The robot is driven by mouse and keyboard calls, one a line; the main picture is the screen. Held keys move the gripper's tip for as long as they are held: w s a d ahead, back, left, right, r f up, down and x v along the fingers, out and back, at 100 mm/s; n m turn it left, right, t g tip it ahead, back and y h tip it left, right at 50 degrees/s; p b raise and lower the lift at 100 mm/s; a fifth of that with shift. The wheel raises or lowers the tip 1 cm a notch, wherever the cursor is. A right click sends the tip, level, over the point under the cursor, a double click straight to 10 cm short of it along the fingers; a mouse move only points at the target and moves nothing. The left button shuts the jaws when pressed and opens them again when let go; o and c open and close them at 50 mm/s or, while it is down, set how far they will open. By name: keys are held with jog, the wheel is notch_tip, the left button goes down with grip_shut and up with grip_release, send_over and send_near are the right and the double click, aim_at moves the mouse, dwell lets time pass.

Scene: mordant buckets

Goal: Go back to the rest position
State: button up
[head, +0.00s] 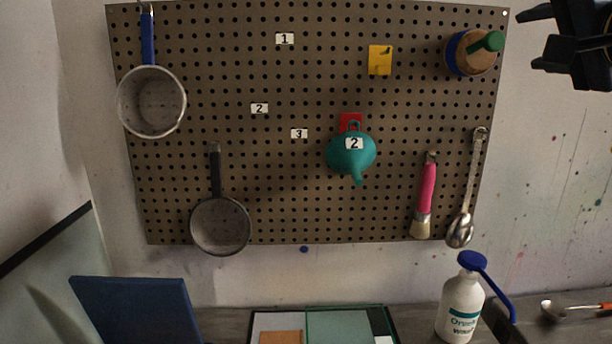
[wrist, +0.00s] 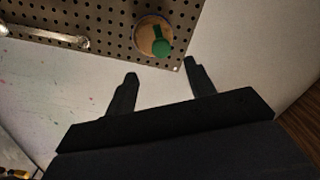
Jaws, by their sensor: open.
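My gripper (head: 536,38) is at the top right of the head view, just right of the pegboard's upper right corner. Its two black fingers are apart, with nothing between them. In the wrist view my gripper (wrist: 158,82) also shows open and empty, with pale wall behind the fingers. The pegboard (head: 290,80) hangs on the wall. A round tan and blue item with a green knob (head: 471,50) hangs near its upper right corner, left of my gripper and apart from it. That item shows in the wrist view (wrist: 152,38) above the fingertips.
Pans (head: 221,226), a teal funnel (head: 350,155), a pink-handled brush (head: 427,187) and a metal spoon (head: 461,228) hang on the pegboard. Below, a white bottle (head: 458,308) with a blue top and a ladle (head: 552,311) are on the counter.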

aim_at(496, 40)
jog(key=w+p, duration=0.1)
jog(key=w, duration=0.5)
jog(key=w+p, duration=0.1)
jog(key=w, duration=0.2)
jog(key=shift+a+r+p, duration=0.15)
jog(key=shift+a+p, duration=0.1)
jog(key=shift+p, duration=0.1)
jog(key=shift+m, duration=0.4)
jog(key=shift+s+m+p, duration=0.2)
jog(key=shift+m+p, duration=0.35)
jog(key=shift+m, duration=0.45)
jog(key=m+p, duration=0.1)
jog(key=m, duration=0.1)
jog(key=shift+r+m, duration=0.1)
jog(key=shift+m, duration=0.3)
jog(key=m+p, duration=0.2)
jog(key=m, duration=0.3)
jog(key=shift+m+p, duration=0.3)
jog(key=m+p, duration=0.2)
jog(key=m, duration=0.4)
jog(key=shift+d+r, duration=0.1)
jog(key=m+p, duration=0.1)
jog(key=m, duration=0.4)
jog(key=shift+d, duration=0.1)
jog(key=shift+w, duration=0.1)
